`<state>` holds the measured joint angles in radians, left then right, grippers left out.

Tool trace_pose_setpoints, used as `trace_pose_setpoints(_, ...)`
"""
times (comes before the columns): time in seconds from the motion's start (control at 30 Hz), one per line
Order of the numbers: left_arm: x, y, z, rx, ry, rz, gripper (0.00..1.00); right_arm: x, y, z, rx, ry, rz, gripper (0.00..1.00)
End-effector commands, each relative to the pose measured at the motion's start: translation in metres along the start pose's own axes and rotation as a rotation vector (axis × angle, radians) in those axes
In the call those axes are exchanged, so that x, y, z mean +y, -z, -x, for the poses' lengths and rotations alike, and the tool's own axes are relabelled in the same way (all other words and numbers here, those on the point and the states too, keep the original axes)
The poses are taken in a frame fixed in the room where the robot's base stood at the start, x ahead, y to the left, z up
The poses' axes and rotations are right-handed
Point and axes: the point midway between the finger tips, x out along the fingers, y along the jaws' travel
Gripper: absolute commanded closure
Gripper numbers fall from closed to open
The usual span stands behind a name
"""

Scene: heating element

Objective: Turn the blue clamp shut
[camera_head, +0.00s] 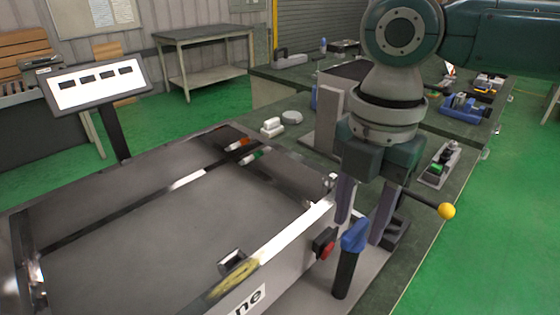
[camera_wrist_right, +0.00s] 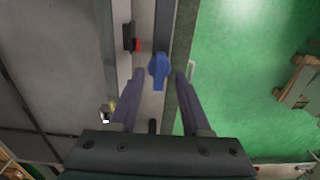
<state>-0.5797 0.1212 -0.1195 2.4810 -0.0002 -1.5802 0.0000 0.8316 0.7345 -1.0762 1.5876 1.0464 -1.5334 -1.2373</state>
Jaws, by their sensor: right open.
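The blue clamp (camera_head: 354,237) is at the right front corner of the grey machine, above a black upright post (camera_head: 345,275). It also shows in the right wrist view (camera_wrist_right: 159,66), between and slightly beyond the fingertips. My right gripper (camera_head: 361,230) points down over the clamp, with its two purple-grey fingers apart and empty. In the right wrist view the fingers (camera_wrist_right: 157,78) stand on either side of the clamp's lower end, with visible gaps. I cannot tell whether they are level with it. My left gripper is not in view.
A red button (camera_head: 326,250) on a black box sits on the machine's side, just left of the clamp. A lever with a yellow ball (camera_head: 447,211) sticks out to the right. A green bench (camera_head: 420,235) with small devices runs behind. Green floor (camera_head: 490,265) is clear at right.

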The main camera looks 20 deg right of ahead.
Motion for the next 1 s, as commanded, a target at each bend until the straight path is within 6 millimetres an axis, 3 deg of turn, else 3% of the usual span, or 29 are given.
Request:
trace_pose_setpoints(0.37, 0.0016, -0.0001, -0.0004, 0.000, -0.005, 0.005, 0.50, 0.0000, -0.0002, -0.0093, -0.001, -0.001, 0.000, 0.53)
trace_pose_setpoints(0.8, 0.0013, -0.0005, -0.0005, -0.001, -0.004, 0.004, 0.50, 0.0000, -0.0001, -0.0089, -0.001, -0.001, 0.000, 1.00)
trace_pose_setpoints(1.0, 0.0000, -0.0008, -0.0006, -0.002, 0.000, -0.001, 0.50, 0.0000, -0.0001, -0.0088, -0.001, -0.001, 0.000, 1.00)
